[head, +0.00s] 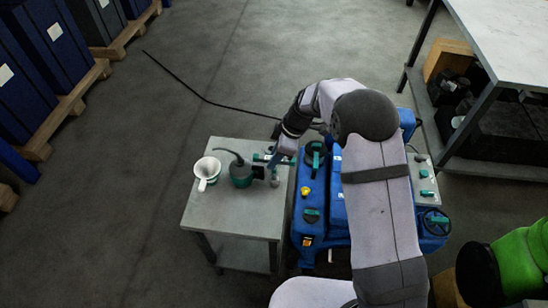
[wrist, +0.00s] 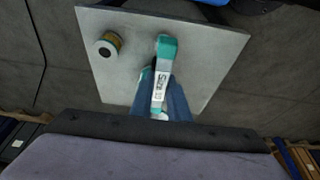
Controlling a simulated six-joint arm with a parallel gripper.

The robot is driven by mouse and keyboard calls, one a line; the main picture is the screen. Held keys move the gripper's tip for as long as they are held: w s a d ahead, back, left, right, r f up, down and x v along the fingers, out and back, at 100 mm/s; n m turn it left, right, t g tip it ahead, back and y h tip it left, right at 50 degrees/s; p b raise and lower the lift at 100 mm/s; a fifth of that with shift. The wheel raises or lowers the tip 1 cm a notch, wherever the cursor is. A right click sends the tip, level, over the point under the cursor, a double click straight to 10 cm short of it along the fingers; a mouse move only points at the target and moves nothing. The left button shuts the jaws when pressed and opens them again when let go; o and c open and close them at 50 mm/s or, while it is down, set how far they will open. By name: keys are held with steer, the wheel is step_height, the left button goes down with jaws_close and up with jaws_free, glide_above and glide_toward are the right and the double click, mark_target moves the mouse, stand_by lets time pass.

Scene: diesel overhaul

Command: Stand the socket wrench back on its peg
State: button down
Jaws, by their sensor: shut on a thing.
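The socket wrench (wrist: 165,50) is teal at its head, with a white label reading a size on its shaft. In the wrist view it lies between the blue fingers of my gripper (wrist: 160,98), which is shut on it, above the grey table top (wrist: 215,45). In the head view my gripper (head: 277,160) is over the right side of the small table (head: 225,222), with teal parts of the wrench (head: 261,157) showing beside it. I cannot tell which part is the peg. The wrench's lower end is hidden.
A white funnel-like vessel (head: 207,168) and a dark can with a spout (head: 241,174) stand on the table. The blue engine (head: 309,205) stands close right of the table. The table's front is clear.

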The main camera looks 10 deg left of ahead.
steer(key=shift+f+b, duration=0.4)
steer(key=shift+f, duration=0.1)
steer(key=c, duration=1)
jaws_free()
steer(key=shift+c, duration=0.2)
steer(key=shift+r, duration=0.1)
steer(key=shift+r+p, duration=2.55)
steer(key=shift+r, duration=1.9)
